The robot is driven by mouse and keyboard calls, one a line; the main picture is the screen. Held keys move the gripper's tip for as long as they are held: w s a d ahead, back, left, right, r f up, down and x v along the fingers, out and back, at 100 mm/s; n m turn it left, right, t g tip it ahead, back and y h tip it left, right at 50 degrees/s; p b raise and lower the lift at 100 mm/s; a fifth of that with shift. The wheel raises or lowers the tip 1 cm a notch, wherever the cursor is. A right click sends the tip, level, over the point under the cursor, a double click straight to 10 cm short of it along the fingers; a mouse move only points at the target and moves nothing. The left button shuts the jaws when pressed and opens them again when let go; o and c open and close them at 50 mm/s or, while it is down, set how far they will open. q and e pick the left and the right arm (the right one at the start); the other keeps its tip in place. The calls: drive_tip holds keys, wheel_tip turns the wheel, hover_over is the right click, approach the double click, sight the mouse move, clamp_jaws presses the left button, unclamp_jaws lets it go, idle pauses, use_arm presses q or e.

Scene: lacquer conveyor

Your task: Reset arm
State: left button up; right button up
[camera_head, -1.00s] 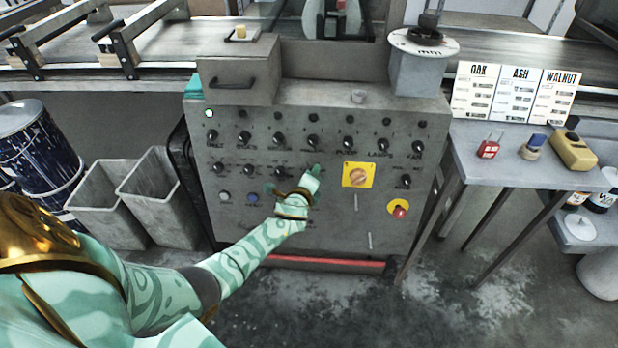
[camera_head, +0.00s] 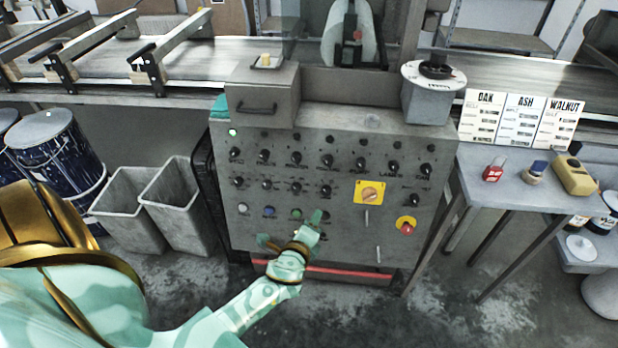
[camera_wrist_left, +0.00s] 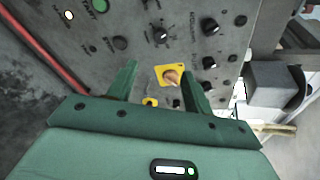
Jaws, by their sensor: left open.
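My left arm comes in from the left in the head view. Its gripper (camera_head: 291,232) is in front of the lower part of the grey control panel (camera_head: 335,235). In the left wrist view the gripper (camera_wrist_left: 160,88) has its two green fingers apart, with nothing held between them. A yellow plate with an orange rotary knob (camera_wrist_left: 171,76) shows beyond and between the fingers, and this knob also appears in the head view (camera_head: 369,193). My right gripper is not seen.
A red stop button (camera_head: 407,229) is on the panel's right side. A grey side table (camera_head: 500,190) with small items stands to the right. Two grey bins (camera_head: 130,215) and blue drums (camera_head: 62,150) stand to the left. A conveyor (camera_head: 190,60) runs behind.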

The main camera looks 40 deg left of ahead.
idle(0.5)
use_arm(q)
drive_tip(key=s+d+f+n+g+h, duration=0.25)
drive_tip(key=s+f+n, duration=0.25)
drive_tip(key=s+f, duration=0.45)
drive_tip(key=s+d+f+n+g+h, duration=0.2)
drive_tip(key=s+d+f+n+g, duration=0.15)
drive_tip(key=s+f, duration=0.6)
drive_tip(key=s+f+n+g, duration=0.3)
drive_tip(key=s+f, duration=0.2)
drive_tip(key=s, duration=1)
drive_tip(key=s+d+f+n+g+p, duration=0.1)
drive_tip(key=s+f+n+g, duration=0.2)
drive_tip(key=s, duration=1.2)
wheel_tip(320, 180, down, 2)
drive_tip(key=shift+s+d+f+g+h, duration=0.2)
drive_tip(key=shift+d+g+h, duration=0.1)
drive_tip(key=shift+g+h, duration=0.25)
